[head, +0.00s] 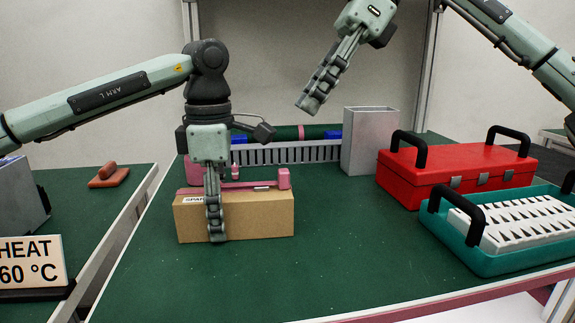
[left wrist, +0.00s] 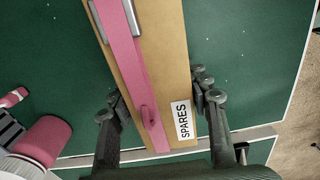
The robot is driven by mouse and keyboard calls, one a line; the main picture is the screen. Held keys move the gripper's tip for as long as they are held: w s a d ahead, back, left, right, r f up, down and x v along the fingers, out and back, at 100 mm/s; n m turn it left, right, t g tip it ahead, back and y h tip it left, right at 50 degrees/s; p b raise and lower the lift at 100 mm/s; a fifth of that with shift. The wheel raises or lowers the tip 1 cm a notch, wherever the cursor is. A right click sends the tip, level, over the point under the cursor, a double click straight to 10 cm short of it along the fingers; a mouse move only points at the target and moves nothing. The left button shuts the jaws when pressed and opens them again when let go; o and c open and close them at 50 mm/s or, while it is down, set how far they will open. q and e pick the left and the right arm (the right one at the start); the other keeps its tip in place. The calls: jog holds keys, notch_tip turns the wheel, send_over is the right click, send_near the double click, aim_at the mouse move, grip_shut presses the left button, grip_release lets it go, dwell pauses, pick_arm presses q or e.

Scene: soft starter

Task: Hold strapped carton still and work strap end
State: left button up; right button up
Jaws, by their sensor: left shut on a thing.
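The strapped carton (head: 260,222) is a brown box on the green bench, with a white SPARES label at its left end. A pink strap (head: 240,185) runs along its top; in the left wrist view the strap (left wrist: 128,60) has a small raised pink loop near the label and metal pieces at the far end. A pink block (head: 284,178) shows at the right end. My left gripper (head: 216,238) straddles the carton's left part, its fingers (left wrist: 158,105) shut on both long sides. My right gripper (head: 308,106) hangs empty above and behind the carton, seen edge-on, its opening unclear.
A red toolbox (head: 455,168) and a teal tray (head: 500,262) with a white insert stand at the right. A grey upright box (head: 370,140) and a slotted rack (head: 285,153) are behind. A HEAT sign (head: 30,262) is at left. The bench front is clear.

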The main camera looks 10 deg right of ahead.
aim_at(286, 170)
jog(key=a+f, duration=0.1)
jog(key=f, duration=0.2)
jog(key=a+f+h, duration=0.1)
jog(key=f, duration=0.3)
jog(key=a+f+h, duration=0.1)
jog(key=f, duration=0.3)
jog(key=shift+w+a+f+n+t, duration=0.1)
jog(key=shift+a+n+t, duration=0.2)
jog(key=shift+a+n, duration=0.1)
jog(key=shift+c, duration=0.4)
grip_shut()
